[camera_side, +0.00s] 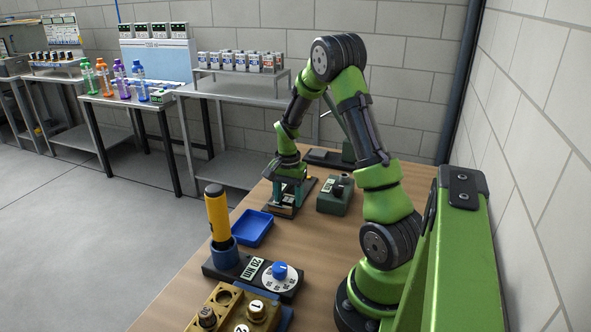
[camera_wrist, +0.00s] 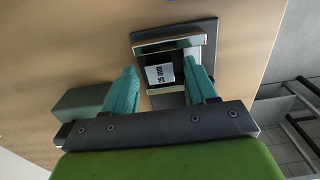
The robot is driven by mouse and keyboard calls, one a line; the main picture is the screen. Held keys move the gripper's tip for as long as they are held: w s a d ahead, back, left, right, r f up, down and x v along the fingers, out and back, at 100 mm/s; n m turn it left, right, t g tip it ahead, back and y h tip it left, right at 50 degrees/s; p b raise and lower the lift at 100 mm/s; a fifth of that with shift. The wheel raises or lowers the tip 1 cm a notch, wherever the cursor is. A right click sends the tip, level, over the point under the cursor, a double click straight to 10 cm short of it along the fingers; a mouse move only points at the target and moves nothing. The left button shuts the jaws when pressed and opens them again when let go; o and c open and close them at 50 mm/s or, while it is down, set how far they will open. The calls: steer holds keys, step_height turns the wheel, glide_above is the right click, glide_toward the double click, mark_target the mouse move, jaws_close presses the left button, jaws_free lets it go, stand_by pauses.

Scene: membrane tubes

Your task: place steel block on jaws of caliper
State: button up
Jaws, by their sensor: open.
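A small steel block (camera_wrist: 160,73) with a pale label and dark print shows in the wrist view. It lies between two silver bars, which look like the jaws of the caliper (camera_wrist: 172,45), on a dark plate (camera_wrist: 209,40). My gripper (camera_wrist: 161,68) is open, with one teal finger on each side of the block. A gap shows on the left of the block; contact on the right is unclear. In the side view my gripper (camera_side: 287,184) is low over the dark plate (camera_side: 305,187), and its fingers partly hide the block.
A green box with a black knob (camera_side: 335,198) stands close to the right of my gripper. A blue tray (camera_side: 252,228), a blue-dial base (camera_side: 281,281) with a yellow-handled tool (camera_side: 217,215), and a brass-coloured block (camera_side: 235,310) stand nearer the camera. Bare wooden table (camera_side: 330,250) lies between.

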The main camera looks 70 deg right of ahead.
mark_target(288, 200)
step_height(288, 200, up, 12)
steer(key=f, duration=0.1)
steer(key=a+r+n+t, duration=0.2)
steer(key=a+r+n, duration=0.15)
steer(key=a, duration=0.45)
steer(key=a+r+n+t, duration=0.25)
steer(key=a+r, duration=0.25)
steer(key=a, duration=0.3)
steer(key=s+a+r+n+t+y, duration=0.1)
steer(key=s+a+n, duration=0.2)
steer(key=a, duration=0.3)
steer(key=s+a+r+n+t+y, duration=0.1)
steer(key=s+a+n, duration=0.2)
steer(key=a+n, duration=0.2)
steer(key=shift+s+a+r+t, duration=0.2)
steer(key=shift+a+t, duration=0.15)
steer(key=shift+a, duration=0.9)
steer(key=shift+w, duration=0.1)
